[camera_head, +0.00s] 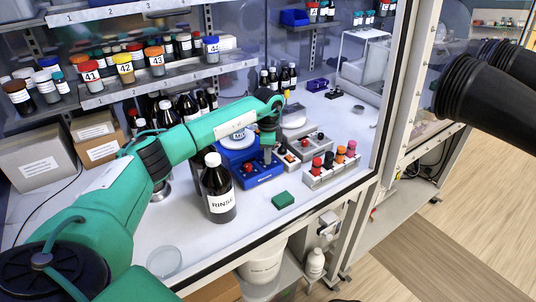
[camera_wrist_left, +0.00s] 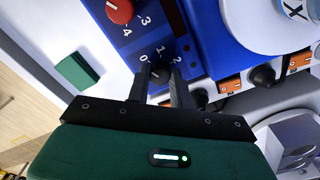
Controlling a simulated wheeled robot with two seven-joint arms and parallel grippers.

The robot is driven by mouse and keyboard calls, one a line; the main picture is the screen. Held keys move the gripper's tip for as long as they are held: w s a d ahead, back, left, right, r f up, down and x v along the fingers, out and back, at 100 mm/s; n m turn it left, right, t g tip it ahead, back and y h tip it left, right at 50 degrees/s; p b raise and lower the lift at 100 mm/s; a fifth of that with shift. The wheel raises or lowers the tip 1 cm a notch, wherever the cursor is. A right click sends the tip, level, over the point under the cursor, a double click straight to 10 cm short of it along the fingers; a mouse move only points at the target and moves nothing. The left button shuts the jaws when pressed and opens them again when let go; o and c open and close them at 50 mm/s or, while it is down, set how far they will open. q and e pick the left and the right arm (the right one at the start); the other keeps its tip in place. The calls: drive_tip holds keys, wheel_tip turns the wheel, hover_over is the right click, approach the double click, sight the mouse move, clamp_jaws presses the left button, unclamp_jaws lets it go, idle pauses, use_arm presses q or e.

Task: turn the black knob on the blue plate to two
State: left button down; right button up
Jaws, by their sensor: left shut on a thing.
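The blue plate (camera_head: 262,181) is the front of a blue device on the white bench; in the left wrist view the plate (camera_wrist_left: 205,25) fills the upper middle. The black knob (camera_wrist_left: 157,72) sits on it under the marks 0, 1 and 2. My left gripper (camera_wrist_left: 160,84) is shut on the knob, one finger on each side; in the head view the gripper (camera_head: 267,152) comes down onto the plate from above. The knob's pointer is too small to read. A red knob (camera_wrist_left: 119,11) with marks 3 and 4 is beside it. My right gripper is out of view.
A RINSE bottle (camera_head: 218,190) stands close to the left of the plate. A green block (camera_head: 283,200) lies in front. Racks with colored knobs or caps (camera_head: 332,165) stand to the right. Shelves of bottles (camera_head: 125,65) are behind. Black ribbed sleeves (camera_head: 480,85) jut in at the right.

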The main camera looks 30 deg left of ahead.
use_arm(q)
drive_tip(key=m+b, duration=0.2)
drive_tip(key=m, duration=0.4)
drive_tip(key=m+b, duration=0.1)
drive_tip(key=m, duration=0.3)
drive_tip(key=m+b, duration=0.1)
drive_tip(key=m, duration=0.2)
drive_tip(key=shift+m, duration=0.4)
drive_tip(key=m+b, duration=0.1)
drive_tip(key=m, duration=0.5)
drive_tip(key=shift+b, duration=0.35)
drive_tip(key=shift+m, duration=1.5)
drive_tip(key=shift+r+b, duration=0.1)
drive_tip(key=shift+b, duration=0.2)
drive_tip(key=c, duration=1.2)
unclamp_jaws()
drive_tip(key=shift+c, duration=0.2)
